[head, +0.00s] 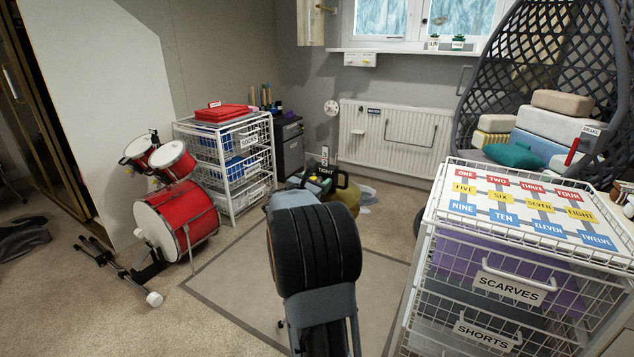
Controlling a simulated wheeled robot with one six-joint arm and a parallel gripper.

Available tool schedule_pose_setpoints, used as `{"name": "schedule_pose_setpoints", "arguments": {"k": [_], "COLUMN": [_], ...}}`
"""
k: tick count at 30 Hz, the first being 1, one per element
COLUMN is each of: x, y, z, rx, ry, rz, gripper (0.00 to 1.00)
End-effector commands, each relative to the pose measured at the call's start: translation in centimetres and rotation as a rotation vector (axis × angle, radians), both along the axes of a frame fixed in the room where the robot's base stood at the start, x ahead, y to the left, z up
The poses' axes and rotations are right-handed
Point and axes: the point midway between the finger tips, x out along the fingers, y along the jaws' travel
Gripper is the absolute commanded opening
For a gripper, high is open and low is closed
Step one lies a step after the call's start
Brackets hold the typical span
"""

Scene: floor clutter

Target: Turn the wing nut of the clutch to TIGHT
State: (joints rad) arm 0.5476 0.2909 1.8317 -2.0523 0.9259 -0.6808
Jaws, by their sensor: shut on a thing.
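A small dark label reading TIGHT (325,171) shows just beyond my arm, near the middle of the picture. My gripper (318,183) is only partly in view beside this label, as dark and green parts behind the bulky black joint of my arm. It is shut at the place of the wing nut. The wing nut, the clutch and the fingertips are too small or hidden to make out, so the nut's angle cannot be told.
A red drum set (177,218) stands at the left, with a white wire drawer unit (228,165) behind it. A rounded yellowish object (347,195) sits right of the label. Another wire drawer unit (412,290) fills the right front. The grey-bordered rug (235,262) has bare room.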

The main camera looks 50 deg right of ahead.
Motion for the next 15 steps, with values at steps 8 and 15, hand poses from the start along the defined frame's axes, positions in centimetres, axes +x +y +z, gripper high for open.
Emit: {"name": "schedule_pose_setpoints", "arguments": {"k": [8,15], "x": [0.02,0.00], "y": [0.03,0.03], "z": [-0.03,-0.33], "rx": [0.001,0.016], "ry": [-0.003,-0.070], "rz": [0.001,0.002], "gripper": [0.36,0.36]}}
